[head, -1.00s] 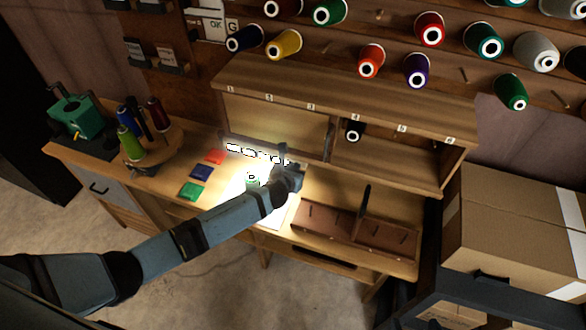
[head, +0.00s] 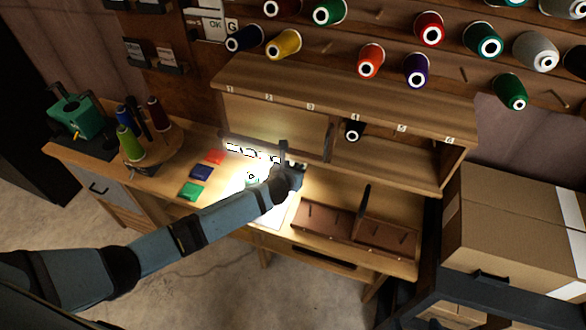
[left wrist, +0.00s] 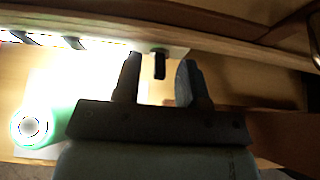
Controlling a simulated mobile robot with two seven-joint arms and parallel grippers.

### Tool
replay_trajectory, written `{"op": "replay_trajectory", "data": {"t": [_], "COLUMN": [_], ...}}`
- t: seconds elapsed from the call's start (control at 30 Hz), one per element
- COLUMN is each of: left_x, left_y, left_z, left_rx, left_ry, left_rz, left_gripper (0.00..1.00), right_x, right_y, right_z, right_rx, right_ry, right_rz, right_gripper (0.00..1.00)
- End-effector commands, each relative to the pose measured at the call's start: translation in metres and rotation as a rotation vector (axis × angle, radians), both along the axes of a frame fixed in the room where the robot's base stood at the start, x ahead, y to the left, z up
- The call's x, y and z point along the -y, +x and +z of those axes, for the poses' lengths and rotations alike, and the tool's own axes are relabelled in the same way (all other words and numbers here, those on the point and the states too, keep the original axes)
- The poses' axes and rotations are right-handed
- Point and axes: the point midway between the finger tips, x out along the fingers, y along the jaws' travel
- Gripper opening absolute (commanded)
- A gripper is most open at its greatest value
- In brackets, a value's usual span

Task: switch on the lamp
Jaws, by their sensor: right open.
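The lamp (head: 255,153) is a pale strip under the left part of the shelf unit and shines brightly on the desk. It also shows in the left wrist view (left wrist: 110,42), with a small dark tab (left wrist: 160,64) hanging from its right end. My left gripper (head: 284,152) is at the right end of the lamp. In the left wrist view its two dark fingers (left wrist: 158,78) stand apart, one on each side of the tab, with visible gaps. I cannot tell the tab's exact depth between them. I cannot make out my right gripper.
A pale green spool (head: 252,181) stands in the lit area below the lamp. Coloured squares (head: 201,172) and a spool stand (head: 152,157) lie to the left. A brown rack (head: 330,222) is to the right. The shelf unit (head: 345,103) overhangs the desk. Cardboard boxes (head: 510,235) stand right.

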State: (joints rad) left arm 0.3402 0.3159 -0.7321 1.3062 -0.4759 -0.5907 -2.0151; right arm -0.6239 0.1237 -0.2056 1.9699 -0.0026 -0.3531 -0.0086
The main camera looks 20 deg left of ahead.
Motion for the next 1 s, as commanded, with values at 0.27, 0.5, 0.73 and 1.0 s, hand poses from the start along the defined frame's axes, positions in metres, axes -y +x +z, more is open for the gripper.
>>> {"op": "replay_trajectory", "data": {"t": [0.27,0.5,0.73,1.0], "left_x": [0.0,-0.002,-0.004,-0.004], "left_y": [-0.013,-0.059,-0.1,-0.121], "left_z": [0.007,0.03,0.053,0.065], "left_rx": [0.002,0.001,0.0,0.0], "left_ry": [0.0,0.0,0.0,0.0], "left_rz": [-0.002,-0.002,-0.001,-0.001], "left_gripper": [0.38,0.38,0.38,0.38], "right_x": [-0.003,-0.005,-0.002,0.0], "right_y": [0.001,0.001,0.0,-0.001], "right_z": [0.001,-0.001,-0.002,-0.005], "right_rx": [0.0,0.002,0.008,0.006], "right_ry": [0.008,0.012,-0.003,-0.012], "right_rz": [-0.006,-0.009,0.007,0.015], "right_gripper": [0.84,0.84,0.84,0.84]}}
